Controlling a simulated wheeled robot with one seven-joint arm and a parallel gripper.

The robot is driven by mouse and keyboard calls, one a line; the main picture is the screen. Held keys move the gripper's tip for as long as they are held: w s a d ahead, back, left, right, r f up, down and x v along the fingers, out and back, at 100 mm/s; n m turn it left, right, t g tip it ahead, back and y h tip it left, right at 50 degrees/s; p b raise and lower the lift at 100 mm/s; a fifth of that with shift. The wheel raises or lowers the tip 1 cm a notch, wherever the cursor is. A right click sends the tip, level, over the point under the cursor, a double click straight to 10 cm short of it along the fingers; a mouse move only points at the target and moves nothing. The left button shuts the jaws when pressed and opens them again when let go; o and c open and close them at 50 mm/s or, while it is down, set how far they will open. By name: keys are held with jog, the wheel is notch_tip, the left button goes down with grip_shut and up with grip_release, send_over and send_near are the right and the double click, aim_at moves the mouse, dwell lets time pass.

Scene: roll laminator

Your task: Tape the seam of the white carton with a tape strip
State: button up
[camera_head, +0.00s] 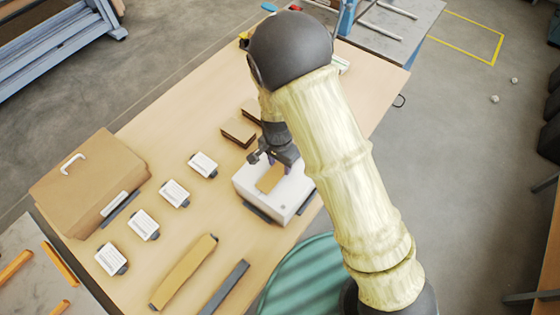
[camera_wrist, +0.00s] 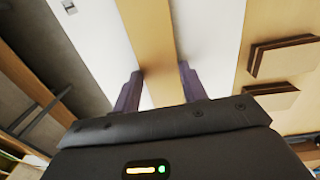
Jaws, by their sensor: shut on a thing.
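The white carton (camera_head: 283,205) stands on the table below my gripper, and its white top also shows in the wrist view (camera_wrist: 100,40). A tan tape strip (camera_head: 271,178) is at the top of the carton, running out from between my fingers. In the wrist view the tape strip (camera_wrist: 155,45) runs lengthwise between the two purple fingers. My gripper (camera_head: 270,162) is shut on the tape strip, at or just above the carton's top. I cannot tell whether the strip touches the carton. My gripper hides part of the carton's far side, and the seam is not clearly visible.
Two brown blocks (camera_head: 238,132) lie just behind the carton. Several white labelled pieces (camera_head: 174,193) stand in a row to the left. A large brown box (camera_head: 90,180) is at far left. A long tan bar (camera_head: 184,272) and a dark grey bar (camera_head: 225,287) lie in front.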

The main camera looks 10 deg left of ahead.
dwell(0.8)
jog(key=o, duration=1)
jog(key=shift+o, duration=0.6)
jog(key=shift+o, duration=1.1)
jog(key=shift+r+p, duration=2.8)
jog(key=shift+r, duration=0.25)
